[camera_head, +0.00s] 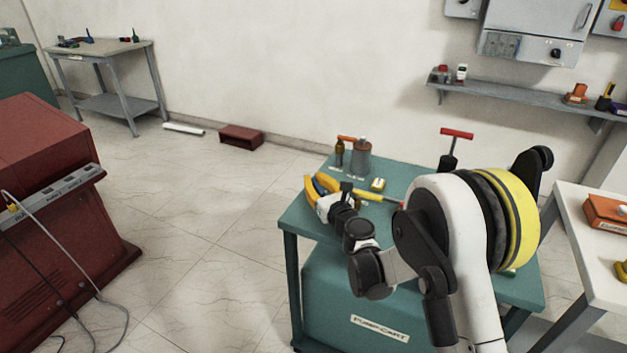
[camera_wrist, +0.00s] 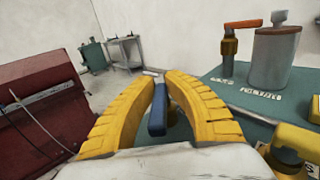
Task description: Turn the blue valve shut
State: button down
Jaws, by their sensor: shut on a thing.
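The blue valve's handle (camera_wrist: 158,112) is an upright blue bar in the wrist view, between the two yellow fingers of my gripper (camera_wrist: 160,80). In the head view my gripper (camera_head: 315,182) is at the left edge of the teal pump cart (camera_head: 294,222). Only a small bit of blue shows there beside the yellow fingers, so the handle's angle is hard to tell.
A brass valve with an orange handle (camera_head: 340,153) and a grey cylinder (camera_head: 361,158) stand behind my gripper on the cart. A red T-handle (camera_head: 457,134) rises farther right. A red cabinet (camera_head: 45,190) stands left, with free floor between.

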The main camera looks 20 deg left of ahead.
jog(key=shift+n+g+y, duration=1)
jog(key=shift+g+y, duration=0.1)
jog(key=c, duration=1.4)
grip_release()
jog(key=v, duration=1.2)
jog(key=shift+w+d, duration=0.1)
jog(key=shift+w, duration=0.05)
